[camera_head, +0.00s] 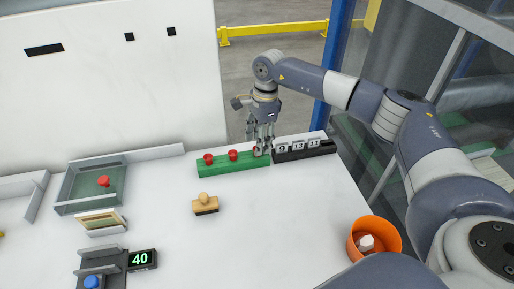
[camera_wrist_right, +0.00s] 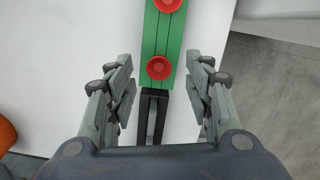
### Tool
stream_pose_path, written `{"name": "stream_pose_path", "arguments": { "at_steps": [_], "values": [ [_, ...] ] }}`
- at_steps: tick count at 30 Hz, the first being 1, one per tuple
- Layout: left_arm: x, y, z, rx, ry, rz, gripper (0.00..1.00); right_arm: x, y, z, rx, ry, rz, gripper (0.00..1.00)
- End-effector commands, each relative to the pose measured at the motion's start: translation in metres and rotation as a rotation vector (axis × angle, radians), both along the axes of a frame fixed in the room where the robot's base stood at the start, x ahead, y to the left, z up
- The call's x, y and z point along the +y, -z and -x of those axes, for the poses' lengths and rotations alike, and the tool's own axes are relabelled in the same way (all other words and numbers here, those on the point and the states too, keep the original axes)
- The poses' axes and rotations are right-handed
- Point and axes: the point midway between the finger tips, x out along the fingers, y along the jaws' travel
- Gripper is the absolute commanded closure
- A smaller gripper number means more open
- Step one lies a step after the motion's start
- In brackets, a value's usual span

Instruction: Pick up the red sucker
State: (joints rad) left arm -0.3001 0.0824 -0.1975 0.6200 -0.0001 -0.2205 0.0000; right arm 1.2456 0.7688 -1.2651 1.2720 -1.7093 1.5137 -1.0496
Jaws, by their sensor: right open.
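Several red suckers are in view. A green rack (camera_head: 217,168) at the back of the table holds a row of them: a left one (camera_head: 208,158), a middle one (camera_head: 233,154), and a right one (camera_head: 257,151) partly hidden by my fingers. Another red piece (camera_head: 104,181) is in a grey-green tray at left. My right gripper (camera_head: 263,143) points down at the right end of the green rack. In the right wrist view it is open and empty, with the nearest sucker (camera_wrist_right: 159,67) between the finger tips' sides. My left gripper is not in view.
A black holder (camera_head: 305,154) with number tiles adjoins the green rack. A wooden-handled stamp (camera_head: 205,202) lies in front. An orange bowl (camera_head: 374,238) with a white piece stands at front right. A display reading 40 (camera_head: 142,259) is at front left.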

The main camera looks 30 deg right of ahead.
Motion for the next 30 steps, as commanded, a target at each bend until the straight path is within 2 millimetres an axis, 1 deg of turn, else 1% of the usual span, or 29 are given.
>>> {"name": "stream_pose_path", "arguments": {
  "at_steps": [1, 3, 6, 9, 14, 15, 19, 20, 30],
  "values": [
    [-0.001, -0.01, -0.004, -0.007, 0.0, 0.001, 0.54, 0.0, 0.003, 0.003, 0.004, 0.001, 0.0, 0.52],
    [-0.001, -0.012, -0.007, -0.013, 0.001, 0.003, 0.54, 0.002, 0.015, 0.002, 0.003, 0.002, 0.0, 0.52],
    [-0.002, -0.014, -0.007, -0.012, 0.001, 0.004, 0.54, 0.003, 0.024, 0.001, 0.0, 0.001, 0.0, 0.52],
    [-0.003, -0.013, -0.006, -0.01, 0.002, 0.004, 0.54, 0.003, 0.027, 0.001, -0.001, 0.001, 0.0, 0.52],
    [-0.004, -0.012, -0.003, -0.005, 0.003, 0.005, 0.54, 0.003, 0.028, 0.001, -0.001, 0.001, 0.0, 0.52],
    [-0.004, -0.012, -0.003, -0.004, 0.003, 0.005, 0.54, 0.003, 0.027, 0.001, -0.001, 0.001, 0.0, 0.61],
    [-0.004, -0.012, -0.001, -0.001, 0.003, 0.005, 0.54, 0.003, 0.027, 0.001, -0.001, 0.0, 0.0, 0.89],
    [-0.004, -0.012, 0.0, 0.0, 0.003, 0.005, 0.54, 0.003, 0.027, 0.001, -0.001, 0.0, 0.0, 0.9],
    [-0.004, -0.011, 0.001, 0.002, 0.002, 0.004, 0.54, 0.003, 0.026, 0.0, -0.002, 0.0, 0.0, 0.9]
  ]
}}
